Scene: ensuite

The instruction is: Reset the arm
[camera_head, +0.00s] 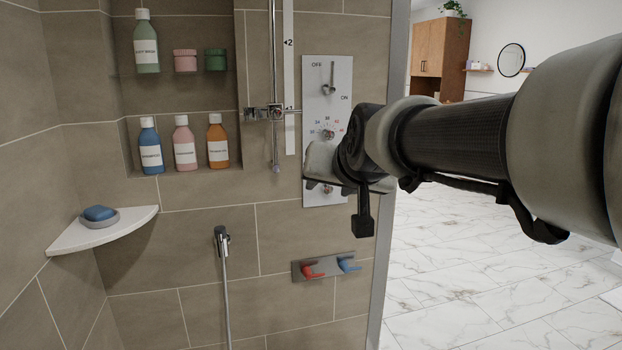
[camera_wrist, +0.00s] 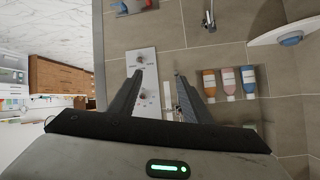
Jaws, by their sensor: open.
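My arm (camera_head: 455,137) reaches in from the right of the head view. My gripper (camera_head: 362,222) is in front of the white shower control panel (camera_head: 327,75) and hides part of its lower half. In the wrist view, which is turned over, my gripper (camera_wrist: 158,73) has its two dark fingers apart with nothing between them. The panel (camera_wrist: 142,64) shows behind the left finger there. Whether the gripper touches the panel cannot be told from the head view.
A wall niche holds several bottles, including a blue one (camera_head: 151,148), and jars. A corner shelf (camera_head: 103,230) carries a soap dish. Red (camera_head: 312,271) and blue (camera_head: 348,264) taps sit below the panel. A hand shower (camera_head: 222,240) hangs left of them. The marble floor (camera_head: 480,270) at right looks clear.

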